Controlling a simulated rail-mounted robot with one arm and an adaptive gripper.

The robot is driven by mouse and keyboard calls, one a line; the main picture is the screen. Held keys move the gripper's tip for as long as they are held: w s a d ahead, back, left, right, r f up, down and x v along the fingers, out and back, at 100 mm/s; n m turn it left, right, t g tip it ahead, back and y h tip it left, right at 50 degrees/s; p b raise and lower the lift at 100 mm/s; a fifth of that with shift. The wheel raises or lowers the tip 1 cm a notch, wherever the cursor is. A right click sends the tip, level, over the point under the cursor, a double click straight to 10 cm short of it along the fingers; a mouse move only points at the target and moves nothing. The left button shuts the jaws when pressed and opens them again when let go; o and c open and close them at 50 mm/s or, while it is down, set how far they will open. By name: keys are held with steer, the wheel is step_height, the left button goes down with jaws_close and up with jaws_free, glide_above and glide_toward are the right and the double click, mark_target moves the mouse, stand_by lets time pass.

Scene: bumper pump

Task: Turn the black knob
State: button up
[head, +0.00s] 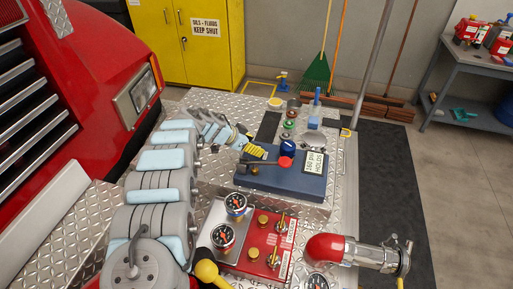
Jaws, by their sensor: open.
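A blue box (300,180) sits on the diamond-plate deck. A dark navy-to-black round knob (287,147) stands on top of it. I cannot tell its exact colour, and no other plainly black knob shows. A dark lever with a red ball end (285,161) lies just in front of the knob. My gripper (264,154), with yellow-and-black fingers, is open over the left back part of the box. It is just left of the knob and close to the lever. I cannot tell whether it touches either.
A sign (315,163) stands at the box's right end. A red gauge panel (250,243) and a red elbow pipe (326,247) are in front. A blue-topped bottle (315,117) and small round items stand behind. A grey pole (377,55) rises at the deck's back right.

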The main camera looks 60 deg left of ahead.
steer(key=shift+x, duration=0.8)
steer(key=shift+f, duration=0.1)
steer(key=c, duration=1.2)
jaws_close()
